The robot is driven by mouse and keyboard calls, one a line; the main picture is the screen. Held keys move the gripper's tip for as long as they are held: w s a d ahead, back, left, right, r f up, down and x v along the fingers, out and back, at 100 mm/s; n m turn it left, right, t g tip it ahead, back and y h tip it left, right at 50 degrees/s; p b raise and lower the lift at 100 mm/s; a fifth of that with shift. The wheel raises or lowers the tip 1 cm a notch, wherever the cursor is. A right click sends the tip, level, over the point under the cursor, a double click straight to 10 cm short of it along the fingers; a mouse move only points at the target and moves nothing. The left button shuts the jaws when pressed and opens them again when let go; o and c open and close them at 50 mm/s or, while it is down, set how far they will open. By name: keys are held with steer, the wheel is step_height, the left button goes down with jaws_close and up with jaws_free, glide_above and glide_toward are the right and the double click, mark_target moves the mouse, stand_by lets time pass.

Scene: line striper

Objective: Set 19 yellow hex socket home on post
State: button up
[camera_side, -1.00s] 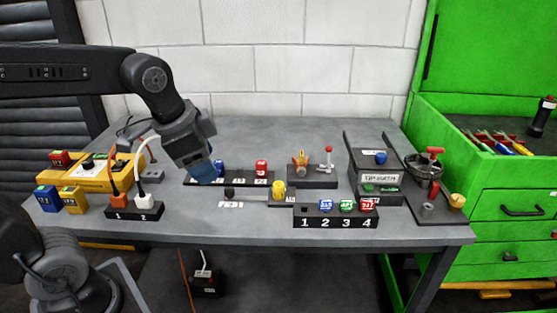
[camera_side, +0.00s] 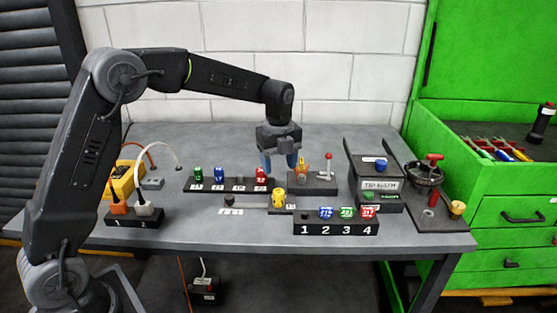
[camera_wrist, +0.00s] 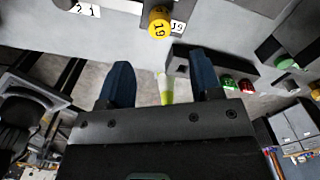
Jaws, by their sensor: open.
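My gripper (camera_side: 279,164) is open and empty, with blue fingers pointing down. It is above and behind the socket in the side view, not touching it. In the wrist view the socket lies beyond the fingertips (camera_wrist: 161,72), between them.
A dark rack (camera_side: 229,188) behind holds green, blue and red sockets, with one low dark post between. The numbered block (camera_side: 335,229) stands front right with blue, green and red pieces. A lever fixture (camera_side: 326,175) is close to the gripper's right. A power strip (camera_side: 118,219) is left.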

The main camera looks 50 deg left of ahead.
mark_target(279, 192)
steer(key=shift+f, duration=4.65)
steer(key=c, duration=0.9)
steer(key=shift+r, duration=0.75)
steer(key=shift+r, duration=1.8)
